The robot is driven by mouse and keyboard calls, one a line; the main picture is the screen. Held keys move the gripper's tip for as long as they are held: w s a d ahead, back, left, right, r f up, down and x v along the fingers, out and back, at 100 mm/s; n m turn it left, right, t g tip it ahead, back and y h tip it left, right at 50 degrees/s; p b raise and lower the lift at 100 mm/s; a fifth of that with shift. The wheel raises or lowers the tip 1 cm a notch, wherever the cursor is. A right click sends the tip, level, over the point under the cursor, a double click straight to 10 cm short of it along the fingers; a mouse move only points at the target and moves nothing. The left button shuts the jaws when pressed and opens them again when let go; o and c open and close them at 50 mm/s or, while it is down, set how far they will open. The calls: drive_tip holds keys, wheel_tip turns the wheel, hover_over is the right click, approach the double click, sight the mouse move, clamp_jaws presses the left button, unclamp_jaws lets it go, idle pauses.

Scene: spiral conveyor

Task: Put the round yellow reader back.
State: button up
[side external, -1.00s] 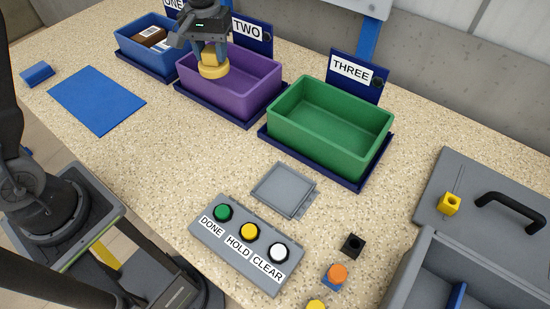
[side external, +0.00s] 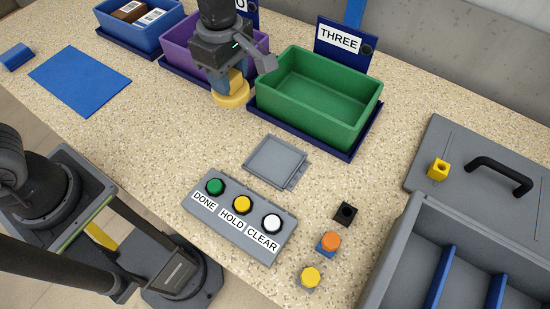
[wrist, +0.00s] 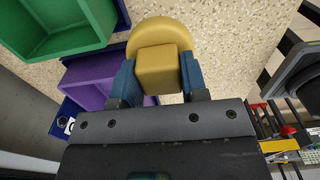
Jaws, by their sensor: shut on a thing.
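The round yellow reader (side external: 231,97) has a round disc below and a square block on top. My gripper (side external: 233,82) is shut on its block and holds it above the counter, in front of the gap between the purple bin (side external: 181,52) and the green bin (side external: 318,97). In the wrist view the reader (wrist: 158,66) sits between the two blue fingers of my gripper (wrist: 158,78). A flat square grey plate (side external: 275,161) lies on the counter behind the button panel; whether it is the reader's place I cannot tell.
The button panel (side external: 238,231) has green, yellow and white buttons. A black socket block (side external: 346,213), an orange-topped piece (side external: 328,242) and a yellow-topped piece (side external: 312,277) stand right of it. A grey divided box (side external: 470,262) and a lid (side external: 467,204) with a handle are at the right. The blue mat (side external: 79,82) is empty.

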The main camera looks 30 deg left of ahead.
drive_tip(key=d+f, duration=0.2)
drive_tip(key=d, duration=0.1)
drive_tip(key=s+d+f, duration=0.1)
drive_tip(key=d+f, duration=0.1)
drive_tip(key=d, duration=0.2)
drive_tip(key=s+d+f, duration=0.1)
drive_tip(key=d+f, duration=0.2)
drive_tip(key=d, duration=0.1)
drive_tip(key=shift+s+d+f, duration=0.1)
drive_tip(key=shift+s+d, duration=0.1)
drive_tip(key=shift+d, duration=0.05)
drive_tip(key=shift+f, duration=1.7)
drive_tip(key=shift+f, duration=0.15)
drive_tip(key=o, duration=0.8)
drive_tip(key=shift+f, duration=0.1)
drive_tip(key=shift+o, duration=0.2)
wheel_tip(320, 180, up, 14)
drive_tip(key=shift+a, duration=0.2)
